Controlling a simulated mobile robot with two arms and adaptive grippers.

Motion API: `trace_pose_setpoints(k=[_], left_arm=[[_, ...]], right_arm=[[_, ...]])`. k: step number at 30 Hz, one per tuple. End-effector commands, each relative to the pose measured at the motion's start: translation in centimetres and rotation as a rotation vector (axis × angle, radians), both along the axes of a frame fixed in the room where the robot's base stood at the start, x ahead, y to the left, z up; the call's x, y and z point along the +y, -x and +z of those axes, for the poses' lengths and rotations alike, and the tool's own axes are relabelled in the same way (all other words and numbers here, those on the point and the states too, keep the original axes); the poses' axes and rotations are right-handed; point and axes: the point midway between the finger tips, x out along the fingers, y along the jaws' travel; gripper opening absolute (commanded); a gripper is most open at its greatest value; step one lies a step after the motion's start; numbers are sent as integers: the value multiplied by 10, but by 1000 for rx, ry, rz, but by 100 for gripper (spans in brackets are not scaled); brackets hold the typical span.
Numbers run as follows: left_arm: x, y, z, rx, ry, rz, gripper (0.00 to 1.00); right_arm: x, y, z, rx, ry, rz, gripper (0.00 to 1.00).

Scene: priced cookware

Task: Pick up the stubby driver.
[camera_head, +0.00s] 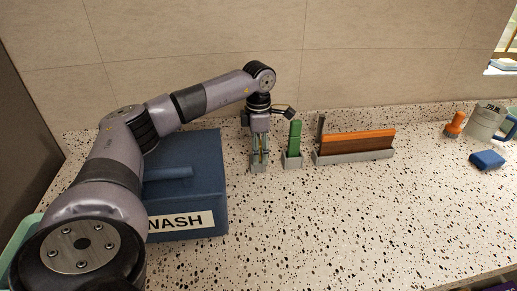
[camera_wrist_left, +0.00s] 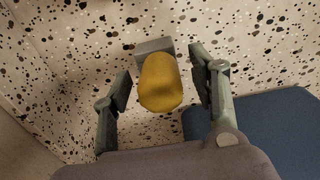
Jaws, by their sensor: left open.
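My left gripper (camera_head: 258,158) points down near the back of the counter and is open. A yellow rounded handle (camera_wrist_left: 160,82) is between its two fingers in the left wrist view, with a gap on each side. The handle stands at a small grey holder (camera_wrist_left: 154,46); its lower part is hidden. In the head view the fingers mostly cover it. I cannot tell for sure whether this or the short orange piece (camera_head: 454,125) at the far right is the stubby driver. My right gripper is not in view.
A green-handled item (camera_head: 294,137) in a grey holder stands just right of the gripper. A grey rack (camera_head: 354,156) with orange and brown boards is beyond it. A blue lidded box (camera_head: 190,215) is at left. A mug (camera_head: 485,122) and blue block (camera_head: 487,160) are at right. The front counter is clear.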

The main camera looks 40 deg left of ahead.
Motion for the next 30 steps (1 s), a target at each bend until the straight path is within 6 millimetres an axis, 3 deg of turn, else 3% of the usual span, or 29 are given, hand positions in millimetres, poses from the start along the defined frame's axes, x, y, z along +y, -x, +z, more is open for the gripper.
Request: trace_pose_setpoints(k=[7, 30], left_arm=[[0, 0, -2, -1, 0, 1, 54], [0, 0, -2, -1, 0, 1, 3]], right_arm=[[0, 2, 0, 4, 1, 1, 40], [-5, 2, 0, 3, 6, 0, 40]])
